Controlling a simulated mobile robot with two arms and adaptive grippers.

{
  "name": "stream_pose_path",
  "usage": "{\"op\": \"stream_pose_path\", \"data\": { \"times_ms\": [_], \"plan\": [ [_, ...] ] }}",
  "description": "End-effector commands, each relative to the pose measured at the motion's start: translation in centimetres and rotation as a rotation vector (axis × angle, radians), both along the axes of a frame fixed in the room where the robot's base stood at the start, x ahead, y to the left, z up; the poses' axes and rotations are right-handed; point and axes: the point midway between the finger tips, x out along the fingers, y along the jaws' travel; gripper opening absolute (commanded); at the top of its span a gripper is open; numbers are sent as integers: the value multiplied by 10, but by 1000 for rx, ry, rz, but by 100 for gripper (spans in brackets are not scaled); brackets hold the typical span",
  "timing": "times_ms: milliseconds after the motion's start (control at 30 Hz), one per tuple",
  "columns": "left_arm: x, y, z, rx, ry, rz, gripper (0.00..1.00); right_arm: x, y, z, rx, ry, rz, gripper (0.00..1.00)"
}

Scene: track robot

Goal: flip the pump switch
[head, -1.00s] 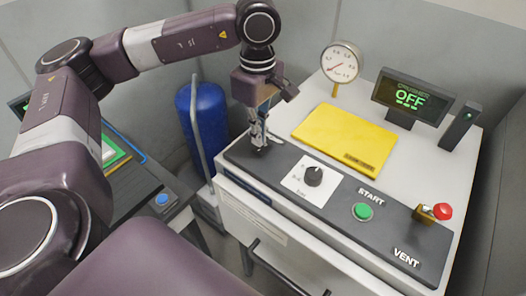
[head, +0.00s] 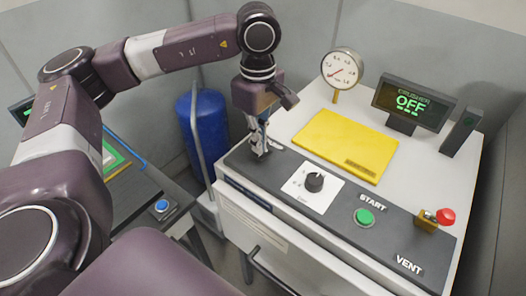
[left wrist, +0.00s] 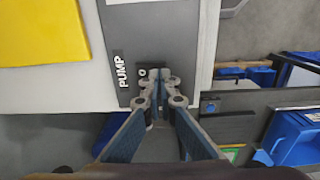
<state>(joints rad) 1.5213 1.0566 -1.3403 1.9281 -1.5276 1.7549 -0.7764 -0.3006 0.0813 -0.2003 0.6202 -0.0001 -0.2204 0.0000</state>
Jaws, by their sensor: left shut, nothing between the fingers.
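The pump switch is mostly hidden behind my left gripper. Its PUMP label (left wrist: 121,72) and a small part of its plate with an "O" mark (left wrist: 142,73) show in the left wrist view. My left gripper (head: 258,153) points down at the left end of the dark control strip (head: 340,215), and in the left wrist view its closed fingertips (left wrist: 158,77) are right over the switch plate. The fingers are shut with nothing between them. I cannot tell whether they touch the switch. My right gripper is not in view.
On the machine are a black knob (head: 314,182), a green START button (head: 364,217), a red VENT knob (head: 445,216), a yellow panel (head: 346,143), a gauge (head: 342,69) and a display reading OFF (head: 413,103). A blue cylinder (head: 203,130) stands left.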

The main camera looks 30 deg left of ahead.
Motion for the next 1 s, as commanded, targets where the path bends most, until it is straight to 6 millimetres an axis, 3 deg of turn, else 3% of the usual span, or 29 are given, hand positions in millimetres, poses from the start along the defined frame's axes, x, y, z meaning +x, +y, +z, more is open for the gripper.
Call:
{"op": "stream_pose_path", "data": {
  "times_ms": [1000],
  "plan": [
    [0, 0, -8, 0, 0, 0, 0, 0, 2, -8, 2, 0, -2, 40]
  ]
}}
